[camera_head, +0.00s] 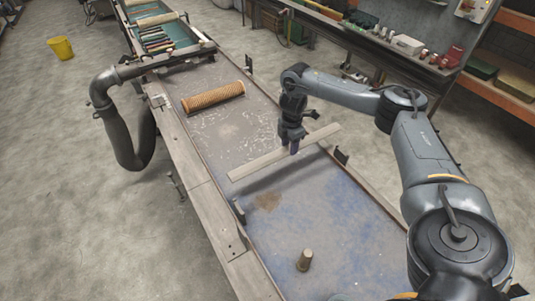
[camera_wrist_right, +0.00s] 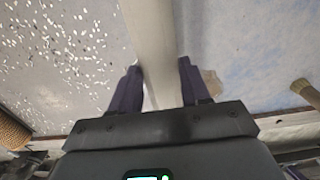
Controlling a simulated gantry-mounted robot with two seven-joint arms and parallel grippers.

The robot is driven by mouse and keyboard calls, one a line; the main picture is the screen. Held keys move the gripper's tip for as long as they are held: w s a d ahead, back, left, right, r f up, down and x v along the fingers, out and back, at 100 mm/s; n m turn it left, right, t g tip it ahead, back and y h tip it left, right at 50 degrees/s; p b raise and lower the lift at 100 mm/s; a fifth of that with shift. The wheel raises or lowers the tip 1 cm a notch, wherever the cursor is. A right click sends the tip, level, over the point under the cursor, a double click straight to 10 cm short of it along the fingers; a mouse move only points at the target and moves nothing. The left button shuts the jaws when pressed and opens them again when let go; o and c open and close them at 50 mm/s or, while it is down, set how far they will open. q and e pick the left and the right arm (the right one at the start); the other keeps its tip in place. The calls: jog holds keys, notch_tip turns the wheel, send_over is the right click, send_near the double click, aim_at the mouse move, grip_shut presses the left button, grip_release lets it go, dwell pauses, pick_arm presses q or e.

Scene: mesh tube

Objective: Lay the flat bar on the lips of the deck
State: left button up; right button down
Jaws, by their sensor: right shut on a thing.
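The flat bar (camera_head: 258,164) is long, pale and straight, and reaches across the deck (camera_head: 330,215). My right gripper (camera_head: 294,147) is shut on the bar near its middle and holds it from above. A dark shadow lies on the deck beside the bar, so the bar appears raised over the surface. In the right wrist view the bar (camera_wrist_right: 153,45) runs between the two dark fingers. The deck's raised left lip (camera_head: 203,165) runs along its long side near the bar's left end. Contact between bar and lips cannot be told. My left gripper is out of view.
A ribbed tan roll (camera_head: 213,96) lies on the far part of the deck. Small dark upright tabs (camera_head: 239,211) (camera_head: 341,156) stand at both deck edges. A dark bent pipe (camera_head: 122,120) is at the left.

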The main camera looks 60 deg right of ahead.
jog(key=w+f, duration=0.1)
jog(key=w, duration=0.1)
jog(key=w+f+b, duration=0.1)
jog(key=w+f, duration=0.1)
jog(key=w, duration=0.1)
jog(key=w+f+b, duration=0.1)
jog(key=w, duration=0.2)
jog(key=shift+w+a+f, duration=0.15)
jog(key=shift+a+f, duration=0.2)
jog(key=shift+f, duration=0.05)
notch_tip(320, 180, down, 4)
jog(key=b, duration=0.3)
jog(key=c, duration=1)
grip_release()
jog(key=shift+f, duration=0.15)
jog(key=o, duration=0.5)
